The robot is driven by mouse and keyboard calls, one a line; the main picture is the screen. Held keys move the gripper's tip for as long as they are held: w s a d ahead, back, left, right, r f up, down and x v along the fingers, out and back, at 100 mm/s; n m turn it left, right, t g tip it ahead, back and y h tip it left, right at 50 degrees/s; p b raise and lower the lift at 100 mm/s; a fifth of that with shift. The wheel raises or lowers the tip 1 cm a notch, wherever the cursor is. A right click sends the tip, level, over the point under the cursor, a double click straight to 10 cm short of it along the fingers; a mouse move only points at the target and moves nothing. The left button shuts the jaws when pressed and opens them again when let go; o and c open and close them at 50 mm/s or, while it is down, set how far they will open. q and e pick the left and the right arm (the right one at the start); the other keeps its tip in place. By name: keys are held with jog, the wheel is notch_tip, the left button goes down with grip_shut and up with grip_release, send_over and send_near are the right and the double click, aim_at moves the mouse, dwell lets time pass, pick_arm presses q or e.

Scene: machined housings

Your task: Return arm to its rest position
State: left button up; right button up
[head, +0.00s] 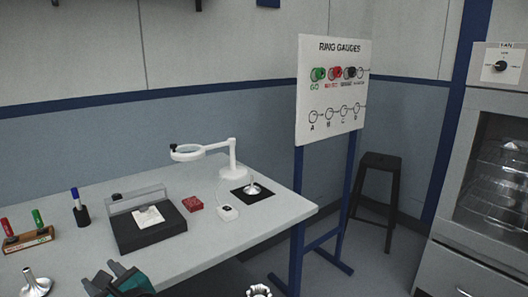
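A teal and black gripper (112,277), which I take as my left one, shows at the bottom edge, in front of the table's near side. Its lower part is cut off by the frame, and I cannot tell how far apart its fingers are. I see nothing held in it. My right gripper cannot be made out in this view.
A gauge board (333,92) stands right.

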pick_arm(q)
jog(key=s+d+f+n+h, duration=0.2)
jog(key=f+h, duration=0.1)
jog(key=f, duration=0.3)
jog(key=s+d+f+n+t+h, duration=0.1)
jog(key=d+f+n+h, duration=0.15)
jog(key=f, duration=0.25)
jog(key=s+d+f+n+h, duration=0.2)
jog(key=f+h, duration=0.2)
jog(key=f, duration=0.2)
jog(key=s+d+f+n+h, duration=0.4)
jog(key=s+d+n+h, duration=0.2)
jog(key=n, duration=0.8)
jog(key=shift+s+d+t+h, duration=0.35)
jog(key=shift+s+d, duration=0.7)
jog(key=shift+s, duration=1.05)
